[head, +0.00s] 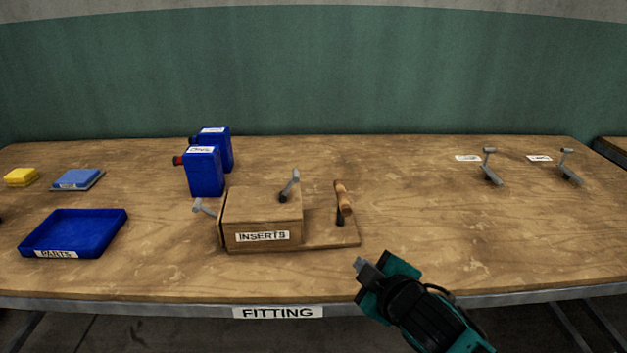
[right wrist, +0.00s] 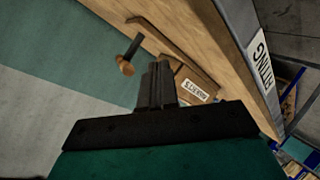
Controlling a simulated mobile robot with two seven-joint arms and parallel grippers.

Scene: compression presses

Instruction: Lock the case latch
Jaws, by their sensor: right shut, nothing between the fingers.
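The wooden case (head: 262,212), labelled INSERTS, sits near the front middle of the bench. A grey lever (head: 290,185) stands up from its top and a grey T-shaped handle (head: 205,208) sticks out at its left side. A lever with a brown wooden grip (head: 342,198) stands nearly upright on the board right of the case. Which part is the latch, I cannot tell. My right gripper (head: 361,264) is shut and empty, in front of and right of the case, apart from it. In the right wrist view the case (right wrist: 192,80) and wooden grip (right wrist: 126,66) lie beyond the fingers (right wrist: 158,84).
Two blue canisters (head: 204,172) stand behind the case. Two grey T-handles (head: 490,168) (head: 568,168) stand at right. The right front bench is clear.

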